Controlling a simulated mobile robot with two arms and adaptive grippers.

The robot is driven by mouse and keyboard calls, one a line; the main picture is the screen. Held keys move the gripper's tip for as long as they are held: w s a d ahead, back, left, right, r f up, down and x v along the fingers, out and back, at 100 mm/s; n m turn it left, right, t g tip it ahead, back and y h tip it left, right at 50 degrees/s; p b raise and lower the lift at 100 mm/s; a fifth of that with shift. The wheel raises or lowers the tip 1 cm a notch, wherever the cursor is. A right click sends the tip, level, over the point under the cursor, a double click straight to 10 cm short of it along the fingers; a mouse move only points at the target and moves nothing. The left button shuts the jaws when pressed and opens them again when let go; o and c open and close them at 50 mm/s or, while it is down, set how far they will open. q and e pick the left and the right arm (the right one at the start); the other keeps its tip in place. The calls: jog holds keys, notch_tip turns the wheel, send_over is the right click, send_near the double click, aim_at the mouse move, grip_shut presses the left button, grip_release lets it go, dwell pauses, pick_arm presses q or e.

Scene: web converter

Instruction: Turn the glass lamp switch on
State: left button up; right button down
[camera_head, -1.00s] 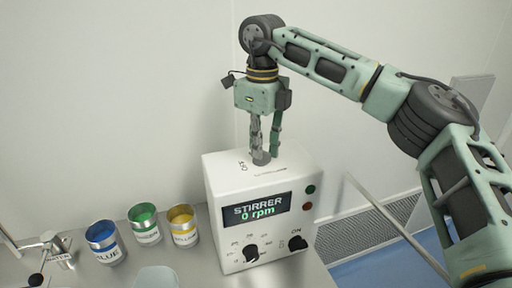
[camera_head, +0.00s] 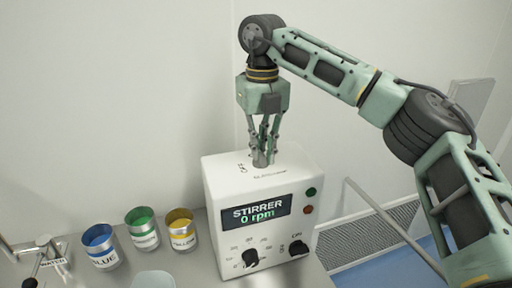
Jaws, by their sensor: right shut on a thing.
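A white box (camera_head: 224,216) stands on the metal bench, with "STIRRER 0 rpm" lit on its front display (camera_head: 262,213). On its top is a small grey upright switch piece (camera_head: 261,162), with dark lettering beside it that seems to read "OFF". My right gripper (camera_head: 262,157) points straight down from above and its fingers are shut on this grey piece, which they partly hide. I cannot tell which way the piece is set. No glass lamp can be made out. My left gripper is not in view.
Blue (camera_head: 102,247), green (camera_head: 142,229) and yellow (camera_head: 181,232) paint cans stand left of the box. A tap (camera_head: 45,247) is at the far left. Two black knobs (camera_head: 250,258) and green and red buttons (camera_head: 309,192) are on the box front. A wall is behind.

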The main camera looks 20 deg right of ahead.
jog(key=shift+a+f, duration=0.1)
jog(key=shift+f, duration=0.05)
jog(key=c, duration=1.8)
grip_release()
jog(key=shift+s+a, duration=0.1)
jog(key=shift+r, duration=0.2)
jog(key=shift+r, duration=0.2)
notch_tip(320, 180, up, 12)
jog(key=shift+f, duration=0.15)
